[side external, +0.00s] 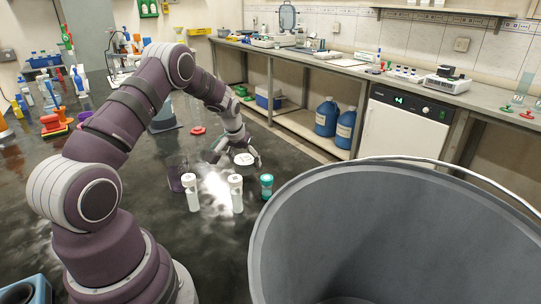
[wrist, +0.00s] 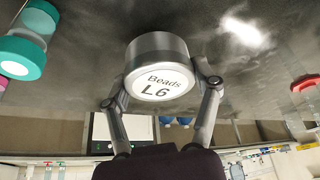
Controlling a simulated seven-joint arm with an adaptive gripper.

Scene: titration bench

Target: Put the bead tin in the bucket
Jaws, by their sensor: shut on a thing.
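The bead tin (wrist: 160,52) is a short grey metal cylinder with a white label reading "Beads L6". In the wrist view it sits between the two fingers of my gripper (wrist: 163,92), which is shut on its sides. In the side external view my gripper (side external: 235,160) is low over the dark bench, with the tin's white lid (side external: 244,159) between the fingers. I cannot tell whether the tin touches the bench. The large grey bucket (side external: 290,250) stands at the front right, its mouth open upward; its floor is mostly hidden. My gripper is apart from it, to its back left.
A dark clear beaker (side external: 176,174) stands to the left. A red piece (side external: 198,130) lies behind. The bucket's wire handle (side external: 455,170) arches along its back rim.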

